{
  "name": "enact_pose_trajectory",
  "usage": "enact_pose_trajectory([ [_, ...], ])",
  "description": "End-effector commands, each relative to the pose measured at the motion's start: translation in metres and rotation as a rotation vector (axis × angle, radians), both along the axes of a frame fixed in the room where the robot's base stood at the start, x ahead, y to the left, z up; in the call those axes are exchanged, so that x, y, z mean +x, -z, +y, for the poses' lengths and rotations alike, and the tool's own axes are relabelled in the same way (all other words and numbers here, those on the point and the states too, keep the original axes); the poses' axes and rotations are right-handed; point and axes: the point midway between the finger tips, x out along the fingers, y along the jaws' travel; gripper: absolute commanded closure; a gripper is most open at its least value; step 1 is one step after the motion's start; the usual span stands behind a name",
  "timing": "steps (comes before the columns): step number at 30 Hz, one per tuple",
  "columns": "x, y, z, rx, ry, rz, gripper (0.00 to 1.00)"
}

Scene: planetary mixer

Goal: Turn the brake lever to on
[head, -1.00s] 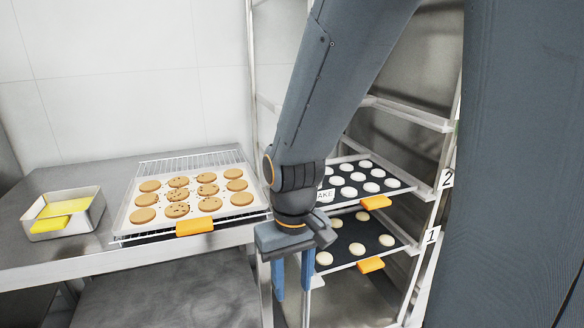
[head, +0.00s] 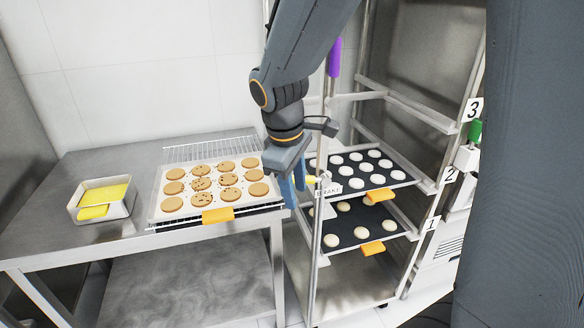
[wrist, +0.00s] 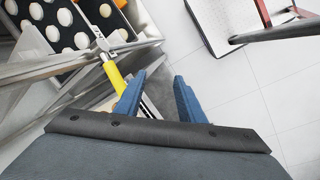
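The brake lever is a short yellow handle (head: 312,180) on the rack's front left post, just above the white BRAKE label (head: 328,190). In the wrist view the yellow handle (wrist: 114,78) points toward the left finger and runs from a silver pivot. My gripper (head: 297,196) hangs just left of the lever in the head view. In the wrist view my gripper (wrist: 159,77) has its blue fingers apart with only floor showing between them. The handle lies outside the left finger, close to it; whether they touch I cannot tell.
The rack post (head: 318,240) stands right beside my gripper. The rack holds trays of pale dough rounds (head: 367,167) with orange grips. A steel table (head: 110,240) on the left carries a cookie tray (head: 262,206) and a metal pan (head: 122,208). A purple handle (head: 333,58) sits higher up.

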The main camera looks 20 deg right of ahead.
Motion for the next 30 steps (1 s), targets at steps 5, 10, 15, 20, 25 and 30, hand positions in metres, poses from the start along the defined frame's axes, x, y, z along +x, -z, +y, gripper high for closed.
enact_pose_trajectory([
  [5,0.039,-0.032,0.012,-0.188,-0.374,0.083,0.64],
  [10,0.06,-0.054,0.017,-0.31,-0.575,0.143,0.64],
  [15,0.065,-0.049,0.012,-0.335,-0.613,0.16,0.64],
  [20,0.068,-0.026,0.002,-0.333,-0.61,0.16,0.64],
  [25,0.072,-0.004,-0.008,-0.332,-0.61,0.16,0.64],
  [30,0.074,0.009,-0.012,-0.331,-0.609,0.156,0.64],
])
